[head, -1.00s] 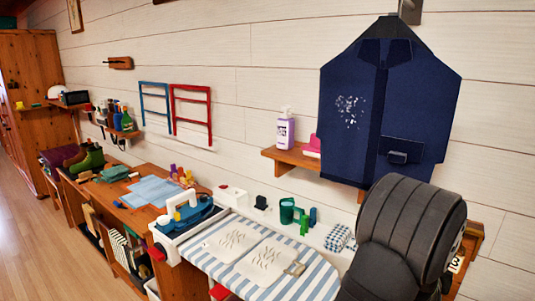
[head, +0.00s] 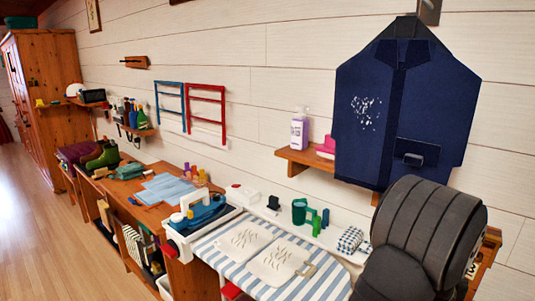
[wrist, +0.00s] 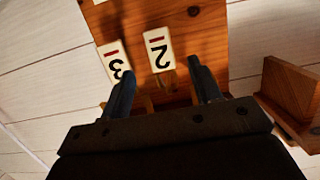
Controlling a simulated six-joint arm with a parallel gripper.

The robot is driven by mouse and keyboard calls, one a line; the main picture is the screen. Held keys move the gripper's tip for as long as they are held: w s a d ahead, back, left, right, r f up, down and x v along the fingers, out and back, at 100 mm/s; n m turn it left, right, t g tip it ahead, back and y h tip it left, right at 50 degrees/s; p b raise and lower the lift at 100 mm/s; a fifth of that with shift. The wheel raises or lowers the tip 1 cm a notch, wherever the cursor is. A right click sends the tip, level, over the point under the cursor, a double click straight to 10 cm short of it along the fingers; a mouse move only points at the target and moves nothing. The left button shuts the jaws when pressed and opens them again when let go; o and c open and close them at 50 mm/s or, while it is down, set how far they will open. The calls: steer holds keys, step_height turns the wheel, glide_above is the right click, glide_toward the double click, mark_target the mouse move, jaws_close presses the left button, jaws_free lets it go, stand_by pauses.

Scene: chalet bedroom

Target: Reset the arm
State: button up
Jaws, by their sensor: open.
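My gripper (wrist: 160,88) shows in the wrist view, with its two dark fingers apart and nothing between them. It faces a wooden board (wrist: 195,45) that carries white number tags. The tag with a 2 (wrist: 158,50) lies just beyond the gap between the fingers. The tag with a 3 (wrist: 116,62) is beside the left finger. In the head view my dark arm fills the lower right, and the gripper itself is hidden there.
A striped ironing board (head: 215,244) holds two white pieces. A blue iron (head: 200,212) stands left of it. A navy garment (head: 405,105) hangs on the wall above my arm. A small shelf (head: 295,157) holds a purple bottle (head: 299,130). Wooden floor (head: 40,240) is clear at left.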

steer(key=v, duration=1.4)
steer(key=x, duration=1.7)
steer(key=a+v, duration=0.1)
steer(key=v, duration=0.8)
steer(key=shift+w+f, duration=0.3)
steer(key=shift+w, duration=0.05)
